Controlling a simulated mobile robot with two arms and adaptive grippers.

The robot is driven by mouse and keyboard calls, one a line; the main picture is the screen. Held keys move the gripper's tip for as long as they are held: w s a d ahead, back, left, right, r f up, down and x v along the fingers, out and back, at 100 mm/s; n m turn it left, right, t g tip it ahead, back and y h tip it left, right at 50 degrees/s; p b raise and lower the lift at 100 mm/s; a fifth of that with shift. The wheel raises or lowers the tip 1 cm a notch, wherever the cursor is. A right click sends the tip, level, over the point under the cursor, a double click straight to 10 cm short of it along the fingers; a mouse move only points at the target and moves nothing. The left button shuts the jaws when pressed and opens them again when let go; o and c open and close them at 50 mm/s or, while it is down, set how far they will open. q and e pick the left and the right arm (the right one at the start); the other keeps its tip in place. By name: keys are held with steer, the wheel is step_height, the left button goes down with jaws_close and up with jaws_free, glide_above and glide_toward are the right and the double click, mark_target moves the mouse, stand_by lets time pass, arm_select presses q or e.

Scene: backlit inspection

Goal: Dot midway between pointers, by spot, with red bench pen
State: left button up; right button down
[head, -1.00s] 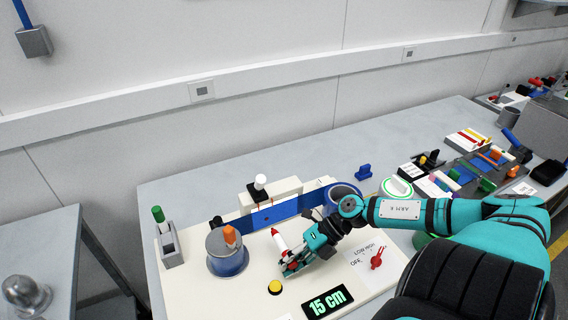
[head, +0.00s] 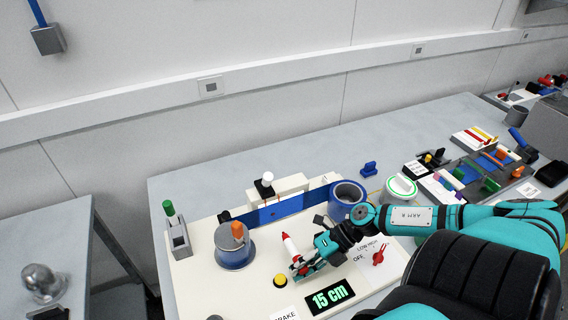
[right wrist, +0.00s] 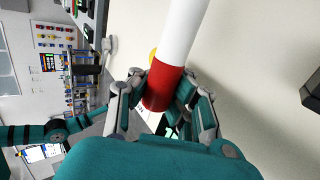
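My right gripper (head: 302,266) is shut on the red bench pen (head: 289,244), which has a white body and red ends. It holds the pen tilted, just above or at the cream board (head: 205,290); I cannot tell whether it touches. In the right wrist view the fingers (right wrist: 152,98) close on both sides of the pen's red part (right wrist: 160,86). A blue strip (head: 284,209) stands behind the pen. I cannot clearly make out the pointers or the spot between them. My left gripper is out of view.
A grey jar with an orange top (head: 235,256) stands left of the pen. A yellow button (head: 280,281) and a "15 cm" display (head: 330,297) lie in front. A red knob (head: 378,257) and blue cup (head: 347,194) are right. A green-topped holder (head: 178,238) stands at the left edge.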

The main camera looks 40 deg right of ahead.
step_height(320, 180, up, 8)
steer(key=p, duration=0.8)
steer(key=shift+r, duration=0.35)
step_height(320, 180, up, 7)
steer(key=shift+r, duration=0.15)
